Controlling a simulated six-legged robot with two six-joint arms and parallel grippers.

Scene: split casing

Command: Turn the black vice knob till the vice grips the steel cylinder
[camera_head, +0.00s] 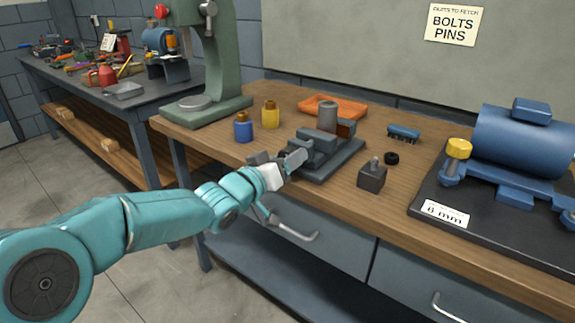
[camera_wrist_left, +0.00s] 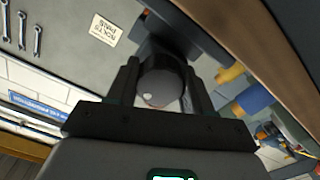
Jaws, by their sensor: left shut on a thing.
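The grey vice (camera_head: 342,157) sits on the wooden bench with the steel cylinder (camera_head: 327,116) standing upright at its jaws. From this angle I cannot tell whether the jaws touch the cylinder. The black vice knob (camera_wrist_left: 160,84) sits between the two dark fingers in the left wrist view, with a small pale dot on its face. My left gripper (camera_head: 281,158) is at the near left end of the vice, shut on the knob; in the head view the fingers mostly hide the knob. My right gripper is in neither view.
A blue bottle (camera_head: 243,130) and a yellow one (camera_head: 270,116) stand left of the vice. An orange tray (camera_head: 332,106) lies behind it.

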